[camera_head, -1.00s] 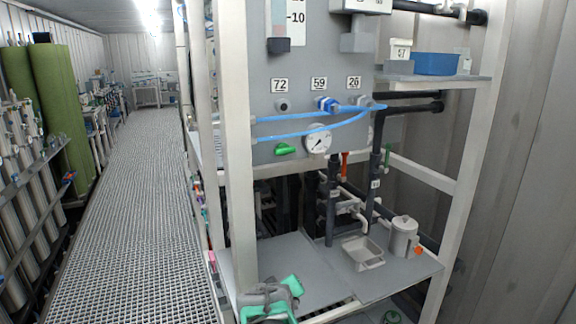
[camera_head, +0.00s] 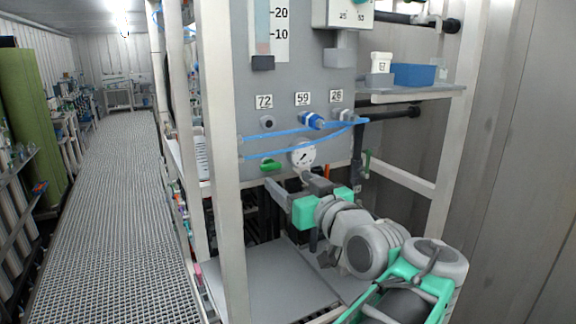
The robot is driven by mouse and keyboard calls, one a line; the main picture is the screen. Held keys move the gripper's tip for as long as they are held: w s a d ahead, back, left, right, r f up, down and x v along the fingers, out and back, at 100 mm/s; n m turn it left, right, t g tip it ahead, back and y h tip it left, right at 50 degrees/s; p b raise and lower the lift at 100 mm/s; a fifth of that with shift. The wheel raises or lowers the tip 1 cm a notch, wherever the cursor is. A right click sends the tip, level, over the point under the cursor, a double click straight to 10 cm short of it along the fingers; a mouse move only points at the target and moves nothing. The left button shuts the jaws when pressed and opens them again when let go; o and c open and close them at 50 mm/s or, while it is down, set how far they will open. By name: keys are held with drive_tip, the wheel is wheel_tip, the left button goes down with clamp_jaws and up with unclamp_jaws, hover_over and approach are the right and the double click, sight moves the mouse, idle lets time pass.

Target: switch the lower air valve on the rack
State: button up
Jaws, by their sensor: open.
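A green valve handle (camera_head: 270,165) sits low on the grey panel (camera_head: 290,80), left of and below a round white gauge (camera_head: 303,153). It lies roughly level. Thin blue air tubes (camera_head: 285,134) cross the panel above it. My gripper (camera_head: 287,182) points at the panel from the lower right. Its two grey fingers are apart with nothing seen between them. The fingertips are just below the green handle and gauge in the picture; I cannot tell whether they touch anything. My arm hides part of the pipes and lower shelf.
Fittings marked 72 (camera_head: 267,122), 59 (camera_head: 312,121) and 26 (camera_head: 343,115) sit above the tubes. A white frame post (camera_head: 222,150) stands left of the panel. A blue box (camera_head: 413,75) stands on the right shelf. Another green handle (camera_head: 368,163) is on dark pipework. The grated walkway (camera_head: 110,200) is clear.

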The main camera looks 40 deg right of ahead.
sight(273, 168)
drive_tip(key=p+x, duration=0.3)
drive_tip(key=x, duration=0.4)
drive_tip(key=shift+w+r, duration=0.15)
drive_tip(key=shift+w, duration=0.2)
drive_tip(key=shift+c, duration=0.2)
drive_tip(key=c, duration=1.3)
